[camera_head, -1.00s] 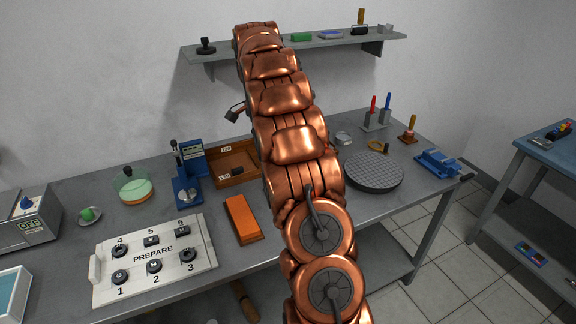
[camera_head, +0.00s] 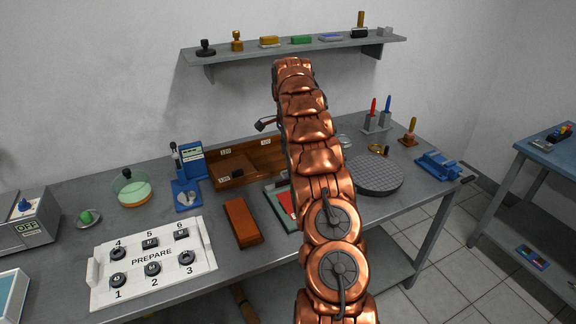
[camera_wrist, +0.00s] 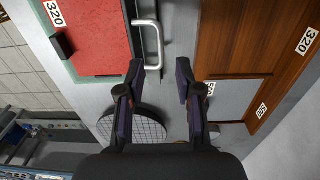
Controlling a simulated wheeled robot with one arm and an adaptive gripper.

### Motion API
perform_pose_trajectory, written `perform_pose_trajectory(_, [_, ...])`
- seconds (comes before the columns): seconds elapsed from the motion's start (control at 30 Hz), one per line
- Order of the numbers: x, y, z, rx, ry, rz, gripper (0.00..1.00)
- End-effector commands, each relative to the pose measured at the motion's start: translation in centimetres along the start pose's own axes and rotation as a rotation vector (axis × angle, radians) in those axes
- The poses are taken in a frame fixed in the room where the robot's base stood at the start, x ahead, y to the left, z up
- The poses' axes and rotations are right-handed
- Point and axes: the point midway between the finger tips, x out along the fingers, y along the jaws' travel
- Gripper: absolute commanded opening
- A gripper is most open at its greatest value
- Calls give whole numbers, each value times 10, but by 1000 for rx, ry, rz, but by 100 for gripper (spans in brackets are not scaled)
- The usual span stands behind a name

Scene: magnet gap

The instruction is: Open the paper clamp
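A silver bar handle (camera_wrist: 158,45), which looks like the paper clamp's lever, stands at the edge of a board with a red sheet (camera_wrist: 95,25) marked 320. The board and red sheet also show in the head view (camera_head: 286,202), partly behind my arm. My gripper (camera_wrist: 159,70) is open and empty in the wrist view. The handle's near end lies between its two fingertips in the picture, closer to the left one. I cannot tell the depth gap or whether they touch. My gripper is hidden in the head view.
A wooden tray (camera_head: 262,172) with number labels stands behind the board, and an orange-brown block (camera_head: 242,221) lies left of it. A round gridded plate (camera_head: 377,176) is to the right.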

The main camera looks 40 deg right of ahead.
Motion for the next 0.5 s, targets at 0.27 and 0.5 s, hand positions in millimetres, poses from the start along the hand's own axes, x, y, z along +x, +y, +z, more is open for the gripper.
perform_pose_trajectory(0.27, [26,1,0,0,-1,2,35])
perform_pose_trajectory(0.5, [51,2,0,0,-2,3,35])
